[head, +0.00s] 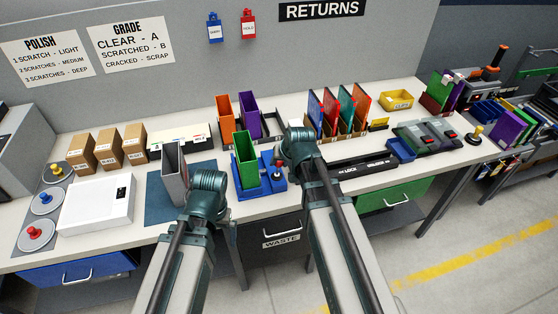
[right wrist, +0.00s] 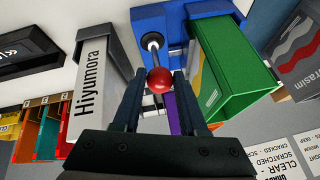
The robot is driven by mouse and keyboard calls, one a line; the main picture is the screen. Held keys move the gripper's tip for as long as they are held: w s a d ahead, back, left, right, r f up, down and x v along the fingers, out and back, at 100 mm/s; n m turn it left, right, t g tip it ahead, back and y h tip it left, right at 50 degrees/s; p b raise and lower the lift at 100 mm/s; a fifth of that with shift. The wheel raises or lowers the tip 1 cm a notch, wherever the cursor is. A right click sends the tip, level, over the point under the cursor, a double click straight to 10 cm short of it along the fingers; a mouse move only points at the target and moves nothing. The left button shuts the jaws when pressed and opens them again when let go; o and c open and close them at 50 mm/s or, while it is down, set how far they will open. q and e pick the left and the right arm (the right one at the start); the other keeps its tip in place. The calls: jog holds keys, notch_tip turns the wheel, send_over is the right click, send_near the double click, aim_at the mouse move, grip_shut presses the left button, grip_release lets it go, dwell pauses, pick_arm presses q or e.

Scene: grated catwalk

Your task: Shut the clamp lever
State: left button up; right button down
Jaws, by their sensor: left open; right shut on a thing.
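The clamp is a blue fixture (head: 248,187) on the bench, with a green case (head: 245,158) standing in it. Its lever is a metal rod with a red ball knob (right wrist: 159,80), rising from the blue base (right wrist: 200,8) in the right wrist view. My right gripper (right wrist: 159,84) is shut on the red knob, one finger on each side. In the head view my right gripper (head: 285,162) is at the fixture's right side, its fingers partly hidden. My left gripper (head: 205,186) is left of the fixture, beside a grey case (head: 174,168); its fingers are mostly hidden.
Orange (head: 225,117) and purple (head: 249,112) cases stand behind the fixture. A black bar (head: 360,166) lies to the right. A white box (head: 96,202) and several cartons (head: 107,147) are at left.

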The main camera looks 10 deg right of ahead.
jog(key=shift+s+f+b, duration=0.3)
jog(key=shift+s+f, duration=0.1)
jog(key=shift+s, duration=0.55)
jog(key=shift+c, duration=2.3)
grip_release()
jog(key=shift+d, duration=0.15)
jog(key=shift+r, duration=0.1)
